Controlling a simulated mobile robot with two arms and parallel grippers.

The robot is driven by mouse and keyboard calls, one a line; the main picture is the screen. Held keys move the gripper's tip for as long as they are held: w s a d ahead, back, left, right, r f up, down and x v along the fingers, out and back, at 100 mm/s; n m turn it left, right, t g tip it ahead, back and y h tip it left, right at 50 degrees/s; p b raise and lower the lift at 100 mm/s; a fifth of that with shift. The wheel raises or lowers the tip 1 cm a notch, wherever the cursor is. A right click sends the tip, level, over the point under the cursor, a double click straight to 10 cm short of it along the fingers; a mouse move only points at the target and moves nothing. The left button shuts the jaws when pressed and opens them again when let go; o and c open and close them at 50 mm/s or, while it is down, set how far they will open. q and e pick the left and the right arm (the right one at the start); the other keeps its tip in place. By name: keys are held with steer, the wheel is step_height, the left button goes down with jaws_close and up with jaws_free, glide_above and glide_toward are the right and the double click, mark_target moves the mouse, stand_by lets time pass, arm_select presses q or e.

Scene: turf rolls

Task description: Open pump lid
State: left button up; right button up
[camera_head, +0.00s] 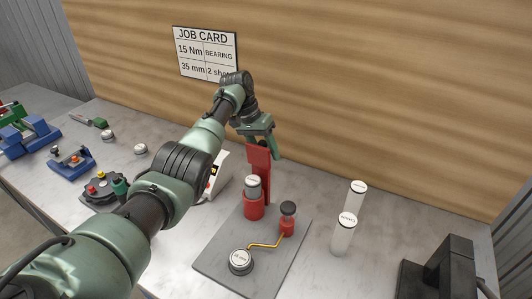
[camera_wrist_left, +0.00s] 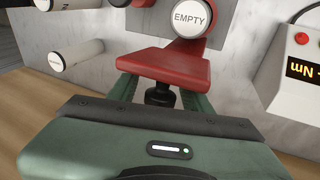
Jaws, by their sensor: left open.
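The pump stands on a grey plate (camera_head: 217,250), with a red cylinder body (camera_head: 254,207) holding a cartridge (camera_head: 252,186). The cartridge's white end reads EMPTY in the left wrist view (camera_wrist_left: 190,18). A red lid-like piece (camera_head: 258,162) rises upright behind the body; its wide end shows in the left wrist view (camera_wrist_left: 165,65). My left gripper (camera_head: 265,146) is open at the top of this red piece, with one finger on each side of it. Whether the fingers touch it I cannot tell. My right gripper is not in view.
Two white cartridges (camera_head: 345,232) (camera_head: 357,192) stand right of the plate. A display box (camera_head: 217,177) stands behind my left arm. A dark frame (camera_head: 440,266) fills the lower right.

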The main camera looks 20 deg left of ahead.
mark_target(261, 141)
arm_select(q)
steer(key=b+v, duration=0.2)
steer(key=v, duration=0.4)
steer(key=shift+a+r+b, duration=0.1)
steer(key=shift+b, duration=0.2)
steer(key=shift+a+r, duration=0.15)
steer(key=shift+r, duration=0.4)
steer(key=shift+a, duration=0.1)
